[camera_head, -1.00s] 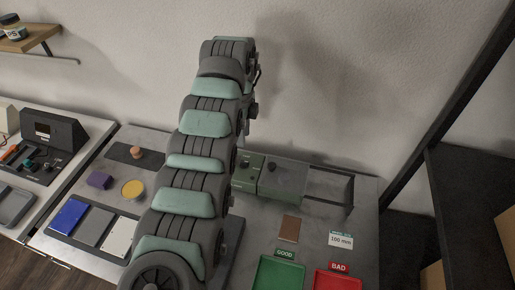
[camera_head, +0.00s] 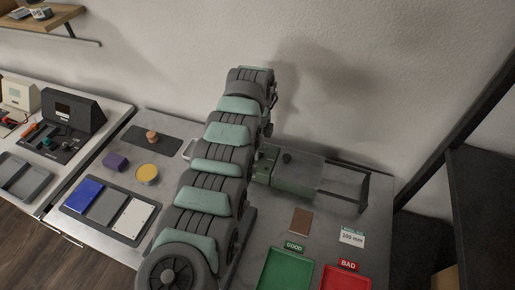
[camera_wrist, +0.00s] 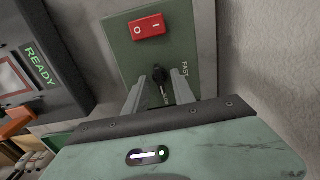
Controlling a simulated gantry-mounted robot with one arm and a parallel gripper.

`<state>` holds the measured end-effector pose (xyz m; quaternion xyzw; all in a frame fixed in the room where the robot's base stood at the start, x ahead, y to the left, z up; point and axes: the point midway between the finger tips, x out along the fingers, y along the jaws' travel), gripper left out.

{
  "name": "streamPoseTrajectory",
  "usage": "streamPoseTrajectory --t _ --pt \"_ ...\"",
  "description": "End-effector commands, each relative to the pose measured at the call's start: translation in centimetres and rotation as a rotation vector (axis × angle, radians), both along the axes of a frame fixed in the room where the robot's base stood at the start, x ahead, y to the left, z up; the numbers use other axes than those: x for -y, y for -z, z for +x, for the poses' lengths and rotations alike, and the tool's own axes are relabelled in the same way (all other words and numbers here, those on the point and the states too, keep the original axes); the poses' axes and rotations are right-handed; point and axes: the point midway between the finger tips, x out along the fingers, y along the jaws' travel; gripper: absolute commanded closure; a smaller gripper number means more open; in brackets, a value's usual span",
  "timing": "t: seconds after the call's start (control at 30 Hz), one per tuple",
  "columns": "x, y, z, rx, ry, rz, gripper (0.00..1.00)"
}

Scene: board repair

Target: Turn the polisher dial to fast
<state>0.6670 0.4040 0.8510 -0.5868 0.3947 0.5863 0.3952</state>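The polisher (camera_head: 308,173) is a grey-green box on the bench in the head view, its left end hidden behind my arm. In the wrist view its green panel (camera_wrist: 122,57) fills the upper middle, with a small black dial (camera_wrist: 159,77) below a red switch. The word FAST runs down the panel to the right of the dial. My gripper (camera_wrist: 157,90) has its two fingers on either side of the dial, apart from each other. Some gap shows beside the dial, and I see no firm contact. My gripper is hidden in the head view.
The red switch (camera_wrist: 147,26) is close above the dial. A READY display (camera_wrist: 39,66) stands to the left. In the head view, a brown plate (camera_head: 301,221), a green GOOD tray (camera_head: 262,268) and a red BAD tray (camera_head: 347,275) lie in front of the polisher.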

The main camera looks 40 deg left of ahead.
Motion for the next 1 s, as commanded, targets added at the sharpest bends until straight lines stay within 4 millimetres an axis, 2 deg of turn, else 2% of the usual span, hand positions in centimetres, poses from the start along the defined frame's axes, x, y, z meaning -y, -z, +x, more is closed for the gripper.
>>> streamPoseTrajectory --t 0.13,0.5,1.0 --pt "-0.01 -0.07 0.0 0.0 0.0 0.0 0.7" --pt "-0.02 -0.07 -0.03 -0.001 0.0 0.0 1.0" --pt "-0.02 -0.1 -0.03 -0.001 -0.003 0.0 1.0"
